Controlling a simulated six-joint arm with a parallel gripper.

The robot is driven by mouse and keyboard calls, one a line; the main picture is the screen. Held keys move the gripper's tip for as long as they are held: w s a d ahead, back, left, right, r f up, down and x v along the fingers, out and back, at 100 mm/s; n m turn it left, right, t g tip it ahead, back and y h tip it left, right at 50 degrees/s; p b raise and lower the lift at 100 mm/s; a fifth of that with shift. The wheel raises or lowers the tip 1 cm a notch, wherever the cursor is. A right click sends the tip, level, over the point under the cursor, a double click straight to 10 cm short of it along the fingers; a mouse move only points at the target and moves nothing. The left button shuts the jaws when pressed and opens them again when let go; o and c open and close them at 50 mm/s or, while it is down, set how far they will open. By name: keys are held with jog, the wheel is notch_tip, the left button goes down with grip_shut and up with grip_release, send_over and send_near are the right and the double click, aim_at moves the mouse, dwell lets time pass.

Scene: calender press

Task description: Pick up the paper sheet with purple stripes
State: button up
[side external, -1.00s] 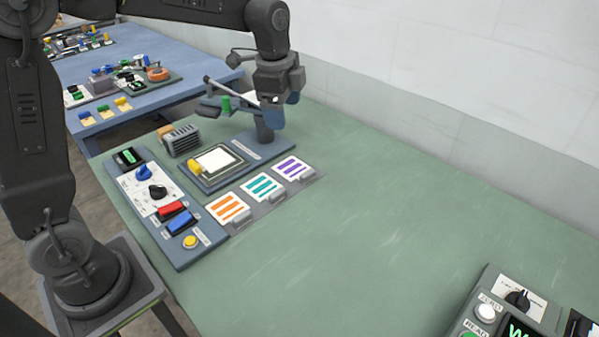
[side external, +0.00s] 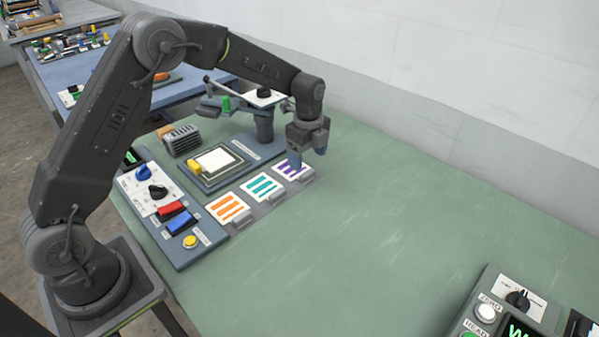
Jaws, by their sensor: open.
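The paper sheet with purple stripes (side external: 286,172) lies at the right end of a row of three striped sheets on the green table. A small grey block sits at its front right edge. My gripper (side external: 307,160) is open, pointing down just above and at the right side of this sheet, and it hides part of the sheet's right side. I cannot tell whether the fingers touch the sheet. The sheet with teal stripes (side external: 261,187) and the sheet with orange stripes (side external: 228,208) lie to its left.
The press (side external: 264,125) with its lever stands behind the sheets, with a framed white plate (side external: 215,161) beside it. A control panel (side external: 172,215) with knobs and buttons lies left. Another control box (side external: 500,305) is at front right. The table's middle is clear.

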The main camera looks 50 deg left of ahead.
aim_at(308, 173)
jog(key=shift+d+f, duration=0.1)
jog(key=shift+f, duration=2.7)
jog(key=c, duration=1)
jog(key=shift+r, duration=0.1)
